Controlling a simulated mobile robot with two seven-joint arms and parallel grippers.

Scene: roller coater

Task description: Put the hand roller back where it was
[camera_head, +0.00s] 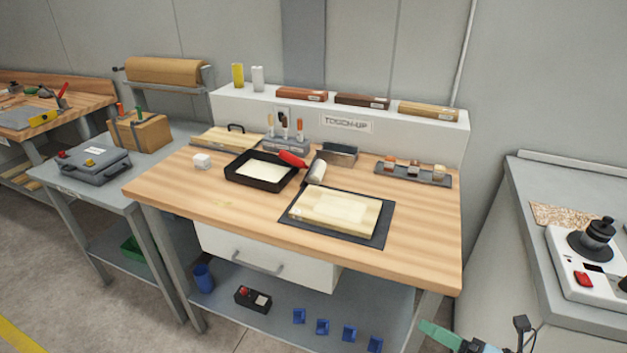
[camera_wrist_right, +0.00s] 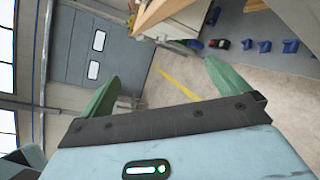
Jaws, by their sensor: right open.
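The hand roller, with a red handle (camera_head: 292,159) and a pale roller head (camera_head: 316,172), lies on the wooden workbench between the black paint tray (camera_head: 252,181) and a grey metal holder (camera_head: 338,154). Its handle reaches over the tray's right back corner; I cannot tell whether it touches the tray. My right gripper (camera_head: 441,334) is low at the bottom right, in front of the bench and well away from the roller. In the right wrist view its green fingers (camera_wrist_right: 163,87) are spread with nothing between them. My left gripper is not in view.
A pale wood board (camera_head: 335,212) lies on a dark mat (camera_head: 372,236) at the bench's front. Sample blocks (camera_head: 414,171) stand in a rack at the right, and upright tools (camera_head: 285,130) stand at the back. Blue pieces (camera_head: 322,327) sit on the lower shelf.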

